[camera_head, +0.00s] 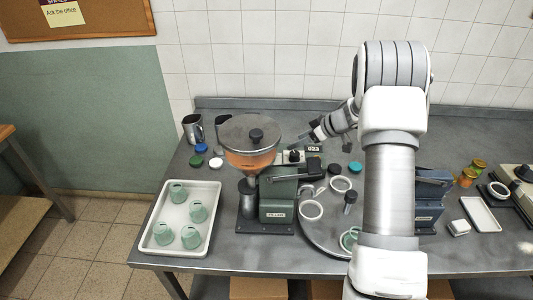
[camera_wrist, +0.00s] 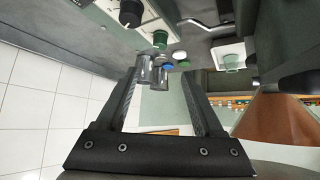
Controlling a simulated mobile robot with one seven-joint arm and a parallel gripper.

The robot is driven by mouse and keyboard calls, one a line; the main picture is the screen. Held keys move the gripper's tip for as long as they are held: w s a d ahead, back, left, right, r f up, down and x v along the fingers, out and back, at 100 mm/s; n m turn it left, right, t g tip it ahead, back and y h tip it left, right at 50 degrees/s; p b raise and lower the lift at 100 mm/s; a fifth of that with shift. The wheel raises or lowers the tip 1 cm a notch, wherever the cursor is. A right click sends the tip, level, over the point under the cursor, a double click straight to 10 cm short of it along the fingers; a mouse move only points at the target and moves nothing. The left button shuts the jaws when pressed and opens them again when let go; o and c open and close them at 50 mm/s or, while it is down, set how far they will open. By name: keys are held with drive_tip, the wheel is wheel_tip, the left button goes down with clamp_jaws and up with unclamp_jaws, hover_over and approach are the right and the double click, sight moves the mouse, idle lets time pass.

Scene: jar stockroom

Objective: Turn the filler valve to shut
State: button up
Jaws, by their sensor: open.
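The filler (camera_head: 277,205) is a green machine with a round hopper of orange contents (camera_head: 250,160) under a grey lid with a black knob. A small black knob (camera_head: 294,156) sits on its top, beside a pale panel marked 023. A dark bar lies across there too; I cannot tell which part is the valve or how it is set. My gripper (camera_head: 308,140) is open and empty, just above and behind the filler's top, right of the hopper. In the wrist view its fingers (camera_wrist: 158,78) are spread. A black knob (camera_wrist: 130,12) and the orange hopper (camera_wrist: 285,122) lie beyond them.
A white tray (camera_head: 153,243) with several pale green jars stands at the left. Steel cups (camera_head: 193,129) and coloured lids (camera_head: 201,148) are behind it. A round turntable (camera_head: 318,238) with pale rings is right of the filler. A blue machine (camera_head: 431,195) stands farther right.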

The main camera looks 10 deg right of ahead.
drive_tip(key=x, duration=1.6)
drive_tip(key=shift+w+a+f+p, duration=0.1)
drive_tip(key=shift+w+f+p, duration=0.05)
drive_tip(key=shift+p, duration=0.25)
clamp_jaws()
